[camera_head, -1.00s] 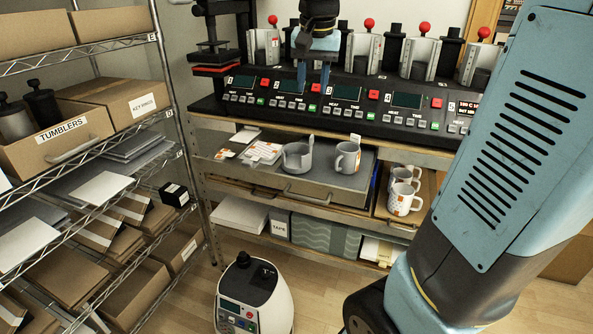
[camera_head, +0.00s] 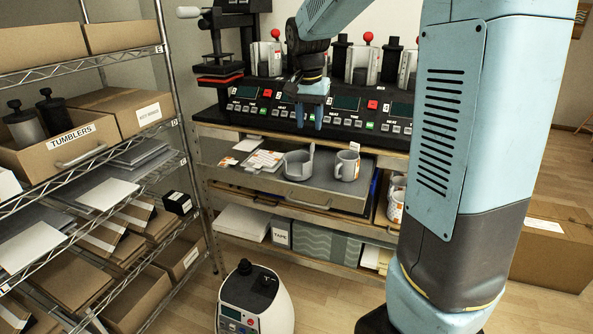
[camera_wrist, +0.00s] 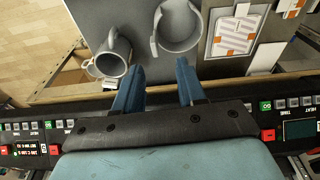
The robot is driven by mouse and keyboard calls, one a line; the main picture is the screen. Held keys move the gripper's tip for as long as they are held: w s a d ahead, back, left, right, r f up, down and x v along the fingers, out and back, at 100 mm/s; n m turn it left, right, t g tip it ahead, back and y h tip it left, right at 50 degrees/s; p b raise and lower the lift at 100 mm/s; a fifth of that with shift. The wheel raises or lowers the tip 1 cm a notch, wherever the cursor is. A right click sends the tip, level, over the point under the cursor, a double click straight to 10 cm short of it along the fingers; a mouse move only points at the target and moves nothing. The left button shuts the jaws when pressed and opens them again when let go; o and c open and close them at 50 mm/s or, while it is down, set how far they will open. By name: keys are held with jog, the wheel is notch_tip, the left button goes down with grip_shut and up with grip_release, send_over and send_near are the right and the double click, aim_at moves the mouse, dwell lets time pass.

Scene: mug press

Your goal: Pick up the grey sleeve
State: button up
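The grey sleeve (camera_head: 297,165), a short curved grey band with a raised tab, sits on the pulled-out grey drawer top (camera_head: 250,181) under the press bench. In the wrist view the grey sleeve (camera_wrist: 181,45) shows from above as an open ring, just beyond my fingertips. A grey mug (camera_head: 346,165) with an orange print stands to its right; in the wrist view the mug (camera_wrist: 112,62) is left of the sleeve. My gripper (camera_head: 310,122) hangs in front of the press panel, above the sleeve and apart from it. Its two blue fingers (camera_wrist: 158,82) are open and empty.
The press bench (camera_head: 280,118) with red-knobbed presses is behind my gripper. Printed cards (camera_head: 262,160) lie left of the sleeve. More mugs (camera_head: 396,205) are partly hidden behind my arm. A wire shelf with boxes (camera_head: 61,150) stands left; a white domed machine (camera_head: 253,298) stands on the floor.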

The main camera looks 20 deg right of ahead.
aim_at(312, 144)
jog(key=shift+w+d+f, duration=0.1)
jog(key=shift+d+f, duration=0.05)
jog(key=shift+f, duration=0.85)
jog(key=shift+d+f, duration=0.2)
jog(key=shift+f, duration=0.8)
jog(key=shift+w+d+f, duration=0.1)
jog(key=shift+d+f, duration=0.05)
jog(key=shift+f, duration=0.85)
grip_shut()
